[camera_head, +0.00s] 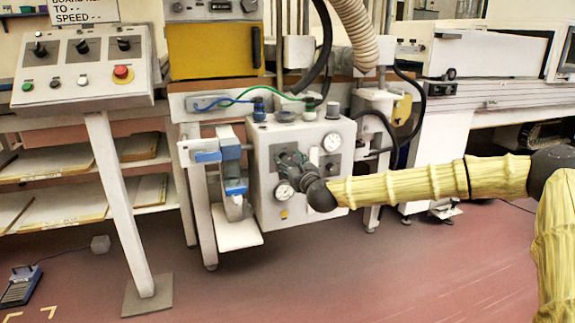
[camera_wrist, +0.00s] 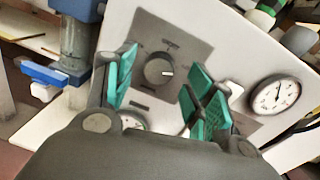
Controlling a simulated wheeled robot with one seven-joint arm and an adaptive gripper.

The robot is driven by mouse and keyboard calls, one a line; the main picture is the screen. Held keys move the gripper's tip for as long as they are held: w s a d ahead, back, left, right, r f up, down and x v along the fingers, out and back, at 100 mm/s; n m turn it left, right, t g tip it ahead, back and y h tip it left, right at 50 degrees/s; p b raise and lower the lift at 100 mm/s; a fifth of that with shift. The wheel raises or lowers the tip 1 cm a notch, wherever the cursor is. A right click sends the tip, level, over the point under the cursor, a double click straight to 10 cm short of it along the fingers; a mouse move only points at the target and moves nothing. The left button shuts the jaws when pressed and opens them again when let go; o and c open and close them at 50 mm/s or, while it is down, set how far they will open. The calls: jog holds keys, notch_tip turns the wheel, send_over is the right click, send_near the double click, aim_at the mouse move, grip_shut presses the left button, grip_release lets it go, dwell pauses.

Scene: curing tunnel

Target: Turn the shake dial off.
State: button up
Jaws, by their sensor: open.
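A round grey dial (camera_wrist: 158,70) with a white pointer mark sits on a dark grey plate (camera_wrist: 185,38) on the white machine front. The mark points to the right in the wrist view. Small labels surround the dial, too blurred to read. My gripper (camera_wrist: 160,82) is open, its green-padded fingers appearing on either side of the dial, apart from it in the picture. How far its tips are from the plate I cannot tell. In the head view my gripper (camera_head: 291,161) is in front of the white box (camera_head: 262,205) and hides the dial.
A pressure gauge (camera_wrist: 275,96) is right of the dial; a lower gauge (camera_head: 284,190) sits below my gripper. A blue-and-white fitting (camera_head: 233,180) stands left of the box. A control console (camera_head: 75,100) with knobs and a red button is further left.

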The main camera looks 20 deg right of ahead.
jog(key=shift+w+a, duration=0.1)
jog(key=shift+w, duration=0.85)
jog(key=c, duration=1)
